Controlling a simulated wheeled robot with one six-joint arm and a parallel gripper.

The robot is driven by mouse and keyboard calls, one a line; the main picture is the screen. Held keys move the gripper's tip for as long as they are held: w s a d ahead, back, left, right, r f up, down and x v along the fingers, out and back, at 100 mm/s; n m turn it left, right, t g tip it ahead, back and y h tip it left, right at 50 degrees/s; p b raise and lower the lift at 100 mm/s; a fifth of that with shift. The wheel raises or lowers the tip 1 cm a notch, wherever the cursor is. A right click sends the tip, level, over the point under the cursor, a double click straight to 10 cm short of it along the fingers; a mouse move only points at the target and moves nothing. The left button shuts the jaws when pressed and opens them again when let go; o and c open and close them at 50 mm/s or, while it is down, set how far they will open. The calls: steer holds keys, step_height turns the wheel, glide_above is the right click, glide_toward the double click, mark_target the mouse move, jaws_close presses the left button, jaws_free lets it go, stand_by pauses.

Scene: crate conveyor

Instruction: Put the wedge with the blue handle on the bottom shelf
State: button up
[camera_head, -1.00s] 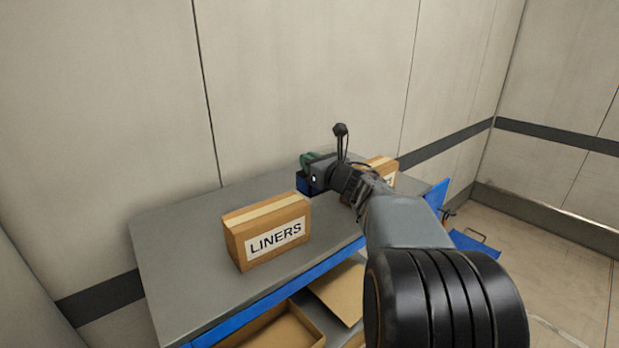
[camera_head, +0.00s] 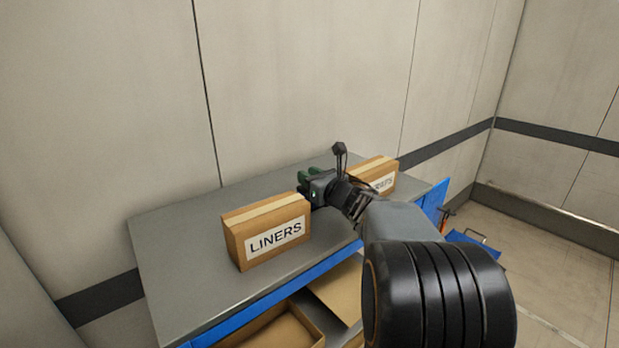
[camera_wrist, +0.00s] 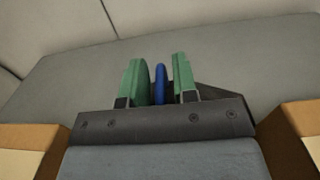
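My gripper (camera_head: 309,173) is over the back part of the grey tabletop, between two cardboard boxes. In the wrist view its two green fingers (camera_wrist: 160,82) stand apart, one on each side of a narrow upright blue handle (camera_wrist: 159,84). Small gaps show between the handle and the fingers, so the gripper looks open around it. A dark shape (camera_wrist: 222,98) beside the right finger may be part of the wedge; I cannot tell. The lower shelf (camera_head: 340,292) shows under the tabletop's blue front edge.
The LINERS box (camera_head: 265,232) stands close on the left of my gripper, and another labelled box (camera_head: 374,173) on the right. An open cardboard box (camera_head: 285,332) sits on the lower shelf. The table's left part (camera_head: 180,250) is clear. A wall is behind.

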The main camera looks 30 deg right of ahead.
steer(key=shift+o, duration=0.7)
